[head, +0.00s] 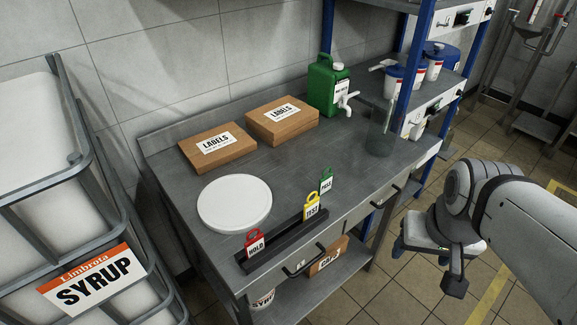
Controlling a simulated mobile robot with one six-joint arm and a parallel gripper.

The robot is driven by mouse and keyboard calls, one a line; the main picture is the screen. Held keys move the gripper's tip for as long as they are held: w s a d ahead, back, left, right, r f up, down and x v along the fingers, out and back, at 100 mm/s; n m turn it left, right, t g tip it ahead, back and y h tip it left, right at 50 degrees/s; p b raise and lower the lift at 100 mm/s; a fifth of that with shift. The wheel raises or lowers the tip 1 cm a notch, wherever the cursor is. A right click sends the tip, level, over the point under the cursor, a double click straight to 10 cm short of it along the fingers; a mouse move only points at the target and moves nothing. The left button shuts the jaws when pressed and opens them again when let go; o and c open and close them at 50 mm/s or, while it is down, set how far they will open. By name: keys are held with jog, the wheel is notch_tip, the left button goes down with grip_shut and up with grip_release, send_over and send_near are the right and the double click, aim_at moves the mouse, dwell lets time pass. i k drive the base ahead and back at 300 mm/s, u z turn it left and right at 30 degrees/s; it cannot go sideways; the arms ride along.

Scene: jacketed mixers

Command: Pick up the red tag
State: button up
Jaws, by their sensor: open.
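The red tag (255,243), with a white label reading HOLD, stands upright in a dark slotted rack (286,240) near the front edge of the grey bench. It is at the near end of the rack, beside a yellow tag (312,207) reading TEST and a green tag (326,181) at the far end. My gripper (426,266) is at the right of the head view, off the bench's front side, well apart from the red tag. It is open, and I see nothing between its fingers.
A round white disc (234,203) lies just behind the rack. Two LABELS boxes (217,146) (282,121), a green jug (328,86) and a clear cylinder (381,135) stand farther back. Drawer handles (304,262) stick out in front. A SYRUP tote (92,283) stands left.

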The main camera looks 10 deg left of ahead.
aim_at(254, 245)
jog(key=u, duration=0.3)
jog(key=k, duration=0.45)
jog(key=u, duration=0.95)
jog(key=k, duration=0.9)
jog(key=u, duration=0.4)
jog(key=i, duration=0.6)
